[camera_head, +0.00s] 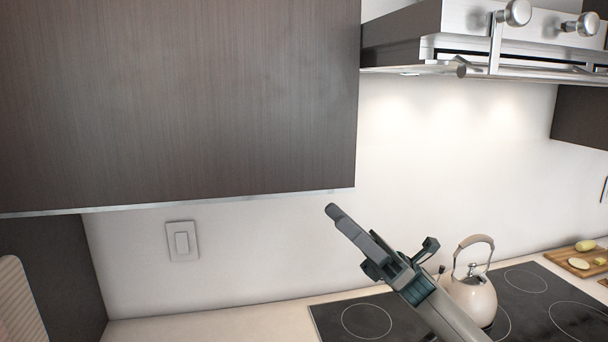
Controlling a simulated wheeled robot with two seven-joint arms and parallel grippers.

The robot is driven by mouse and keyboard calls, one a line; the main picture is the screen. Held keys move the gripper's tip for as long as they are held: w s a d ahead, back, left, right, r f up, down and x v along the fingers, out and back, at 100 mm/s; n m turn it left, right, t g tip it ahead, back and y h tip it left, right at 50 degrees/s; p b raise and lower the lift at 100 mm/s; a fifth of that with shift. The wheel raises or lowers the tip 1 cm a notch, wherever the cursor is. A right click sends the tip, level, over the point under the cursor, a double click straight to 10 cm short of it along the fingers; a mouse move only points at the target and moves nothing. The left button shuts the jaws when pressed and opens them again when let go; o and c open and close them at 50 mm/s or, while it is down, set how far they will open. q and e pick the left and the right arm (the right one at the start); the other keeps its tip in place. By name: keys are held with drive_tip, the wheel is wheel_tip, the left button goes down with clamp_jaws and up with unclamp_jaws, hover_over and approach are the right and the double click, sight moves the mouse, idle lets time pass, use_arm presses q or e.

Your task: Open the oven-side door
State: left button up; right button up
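A large dark wood-grain cabinet door (180,95) fills the upper left of the head view. It looks shut, with a pale strip along its bottom edge and no handle visible. I cannot tell whether it is the oven-side door. My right gripper (365,240) reaches in from the lower right, below and in front of the door's lower right corner. It points up and left and appears apart from the door. Its fingers overlap in this view, so their opening is unclear. It holds nothing that I can see. My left gripper is out of view.
A metal range hood (500,50) with knobs juts out at upper right. Below are a black cooktop (368,317), a cream kettle (472,300) and a cutting board (580,262) with food. A light switch (182,241) is on the white wall. Counter space left of the cooktop is clear.

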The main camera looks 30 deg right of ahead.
sight(311, 193)
drive_tip(key=p+x, duration=0.4)
drive_tip(key=x, duration=0.5)
drive_tip(key=shift+s+d+r+p, duration=0.1)
drive_tip(key=shift+r+p, duration=0.05)
drive_tip(key=shift+p, duration=0.15)
drive_tip(key=shift+a+r+p, duration=0.35)
drive_tip(key=shift+a+r, duration=0.1)
drive_tip(key=shift+a, duration=0.15)
drive_tip(key=shift+c, duration=0.3)
clamp_jaws()
